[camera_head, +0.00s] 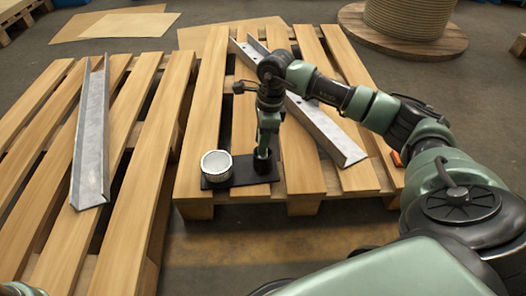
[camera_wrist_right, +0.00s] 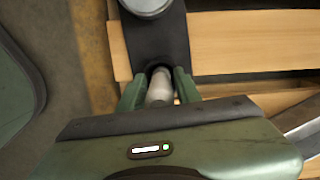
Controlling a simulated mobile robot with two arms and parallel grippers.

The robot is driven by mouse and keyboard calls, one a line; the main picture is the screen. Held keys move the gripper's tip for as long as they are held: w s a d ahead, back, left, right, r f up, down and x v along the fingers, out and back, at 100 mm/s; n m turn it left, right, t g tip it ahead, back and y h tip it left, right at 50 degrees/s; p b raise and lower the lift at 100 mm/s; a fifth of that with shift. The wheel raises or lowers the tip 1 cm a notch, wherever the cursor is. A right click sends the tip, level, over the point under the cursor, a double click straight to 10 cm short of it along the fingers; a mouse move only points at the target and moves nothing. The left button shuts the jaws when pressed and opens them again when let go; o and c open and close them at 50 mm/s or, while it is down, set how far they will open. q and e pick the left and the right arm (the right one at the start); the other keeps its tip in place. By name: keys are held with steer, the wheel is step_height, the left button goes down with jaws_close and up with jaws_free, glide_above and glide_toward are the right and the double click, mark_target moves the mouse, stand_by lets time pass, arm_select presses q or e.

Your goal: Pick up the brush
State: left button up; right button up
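The brush (camera_wrist_right: 160,87) shows in the right wrist view as a pale, rounded handle standing in a round black holder. Its lower end is hidden in the holder. My right gripper (camera_wrist_right: 161,86) points down with one green finger on each side of the handle. Whether the fingers press on it or leave a thin gap is unclear. In the head view my right gripper (camera_head: 264,150) is at the right end of a black base plate (camera_head: 240,171), and the brush is mostly hidden behind it. My left gripper is not in view.
A pale metal cup (camera_head: 216,164) stands on the left part of the base plate; it also shows in the wrist view (camera_wrist_right: 147,5). The plate lies at the near edge of a wooden pallet (camera_head: 204,110). Metal channels (camera_head: 91,135) lie on both pallets, one behind my gripper.

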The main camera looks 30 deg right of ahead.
jaws_close()
